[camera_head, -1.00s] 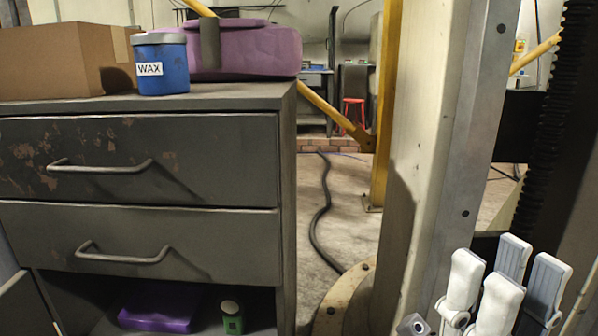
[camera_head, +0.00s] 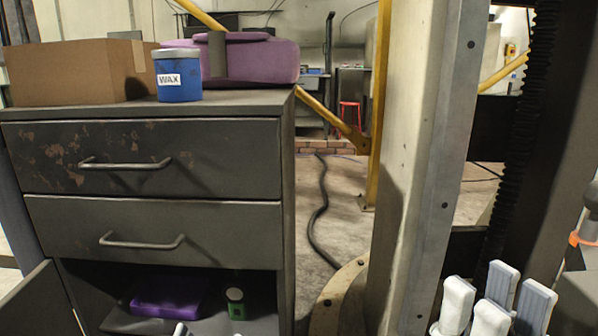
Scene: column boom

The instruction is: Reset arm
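My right gripper (camera_head: 494,302) shows at the bottom right as several white and grey finger pads pointing up. A gap shows between its finger pairs, with nothing held there. It stands in front of the pale column, right of the cabinet. A small pale tip (camera_head: 181,329) at the bottom edge, in front of the cabinet's lower opening, may be part of my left gripper. Too little of it shows to tell its state.
A grey cabinet (camera_head: 155,222) has two shut drawers and an open lower door (camera_head: 38,302). A cardboard box (camera_head: 75,73), blue wax tub (camera_head: 179,76) and purple case (camera_head: 262,58) stand on top. A pale column (camera_head: 425,150) rises at right. Floor shows between.

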